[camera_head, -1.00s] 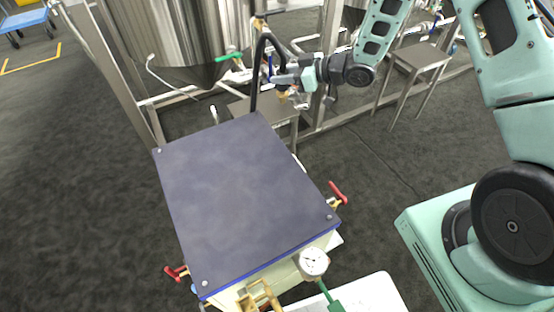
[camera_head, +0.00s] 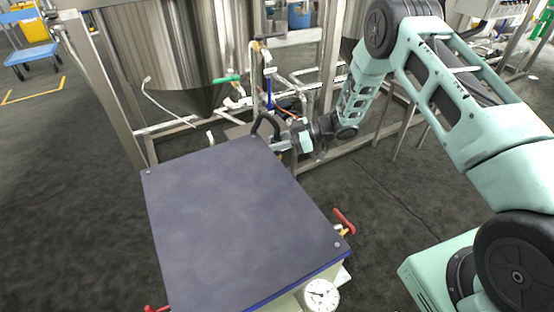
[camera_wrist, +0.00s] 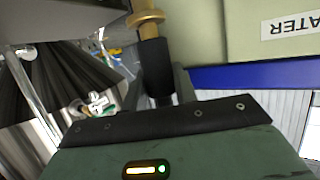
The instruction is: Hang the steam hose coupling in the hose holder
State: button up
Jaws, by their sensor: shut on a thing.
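The steam hose coupling (camera_wrist: 146,20) shows in the wrist view as a brass collar on a thick black sleeve (camera_wrist: 155,72), in front of my gripper. My gripper (camera_head: 278,144) is shut on it, beside the far right corner of the dark-topped box. In the head view the black hose (camera_head: 263,119) loops up above the gripper, and the coupling is hidden behind the box top. I cannot clearly make out the hose holder in either view.
A steel tank (camera_head: 165,50) and frame pipes stand behind. The wrist view shows the box's pale, lettered side (camera_wrist: 240,35) close by.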

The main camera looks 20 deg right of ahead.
jog(key=shift+f+b, duration=0.5)
jog(key=shift+f, duration=2.2)
jog(key=shift+f, duration=0.15)
jog(key=o, duration=1.1)
jog(key=shift+c, duration=0.2)
